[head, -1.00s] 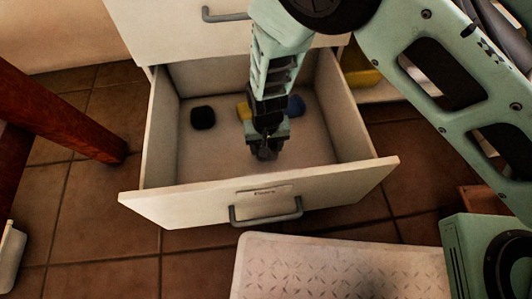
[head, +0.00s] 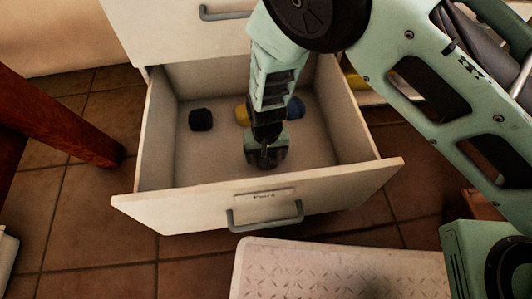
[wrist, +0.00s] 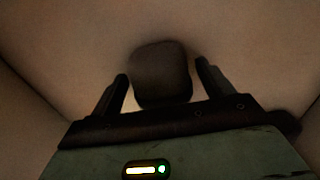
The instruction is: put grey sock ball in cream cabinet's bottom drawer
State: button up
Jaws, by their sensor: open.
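The cream cabinet's bottom drawer (head: 160,213) is pulled open. My gripper (head: 266,158) points down inside it, near its front panel. In the wrist view my gripper (wrist: 160,74) is open, with one finger at each side of a dark grey-brown rounded lump, seemingly the grey sock ball (wrist: 162,72). The ball appears to lie on the pale drawer floor; a gap shows beside the right finger, and contact with the left cannot be told. In the head view the gripper hides the ball.
In the drawer are a black ball (head: 201,119) at the left, a yellow one (head: 242,113) at the back and a blue one (head: 294,107) to its right. A wooden leg (head: 70,125) stands at left. A pale patterned mat (head: 330,272) lies in front.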

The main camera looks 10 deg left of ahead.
notch_tip(320, 180, up, 12)
jog(key=p, duration=0.7)
jog(key=shift+r+p, duration=0.15)
jog(key=shift+p, duration=0.25)
notch_tip(320, 180, up, 11)
jog(key=y, duration=0.1)
send_over(273, 162)
jog(key=s+d+r+n+g, duration=0.1)
jog(key=s+d+r+n, duration=0.15)
jog(key=r, duration=0.55)
jog(key=s+d+r+n, duration=0.1)
jog(key=s+d+r, duration=0.4)
jog(key=d, duration=0.2)
jog(key=s+d+r+n+t, duration=0.1)
jog(key=s+d+r, duration=0.4)
jog(key=d, duration=0.2)
jog(key=shift+s, duration=0.35)
